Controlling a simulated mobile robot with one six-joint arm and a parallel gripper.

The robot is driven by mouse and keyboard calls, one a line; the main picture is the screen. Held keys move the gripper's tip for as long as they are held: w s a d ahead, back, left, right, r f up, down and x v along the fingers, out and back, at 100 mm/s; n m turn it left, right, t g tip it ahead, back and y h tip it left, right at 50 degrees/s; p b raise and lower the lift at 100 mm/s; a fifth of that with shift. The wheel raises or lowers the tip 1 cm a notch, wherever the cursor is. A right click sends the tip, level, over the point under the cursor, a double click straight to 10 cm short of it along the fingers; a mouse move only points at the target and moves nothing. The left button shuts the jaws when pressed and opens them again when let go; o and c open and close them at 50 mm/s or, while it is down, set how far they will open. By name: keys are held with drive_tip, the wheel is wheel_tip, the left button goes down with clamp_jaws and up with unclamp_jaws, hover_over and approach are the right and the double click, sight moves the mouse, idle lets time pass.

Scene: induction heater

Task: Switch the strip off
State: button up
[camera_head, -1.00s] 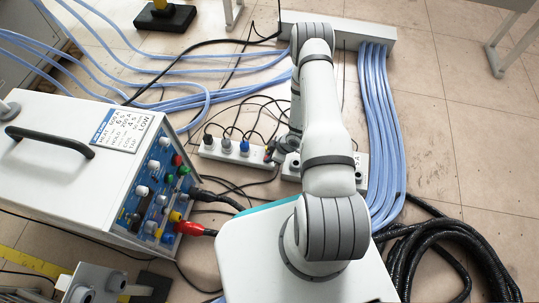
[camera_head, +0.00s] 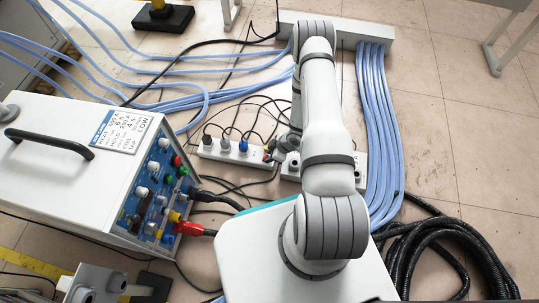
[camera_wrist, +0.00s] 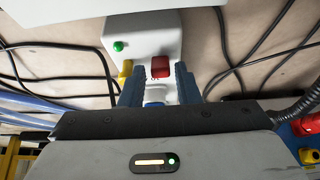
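The white power strip (camera_head: 225,154) lies on the floor in the head view, with several plugs in it. In the wrist view, one end of a white strip body (camera_wrist: 155,35) carries a red switch (camera_wrist: 160,67) and a green lamp (camera_wrist: 118,46). My gripper (camera_wrist: 157,80) has its two dark blue fingers apart, one on each side below the red switch. A pale bluish-white piece shows between the fingers; I cannot tell what it is or whether they touch it. In the head view my arm hides most of the gripper.
Blue hoses (camera_head: 380,130) and coiled black cable (camera_head: 440,250) lie on the right. Thin black cords run around the strip.

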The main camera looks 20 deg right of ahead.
drive_tip(key=p+v, duration=0.2)
drive_tip(key=v, duration=0.4)
drive_tip(key=shift+d+r+p, duration=0.25)
drive_tip(key=shift+r+p, duration=0.1)
drive_tip(key=shift+p, duration=0.05)
drive_tip(key=shift+r, duration=0.1)
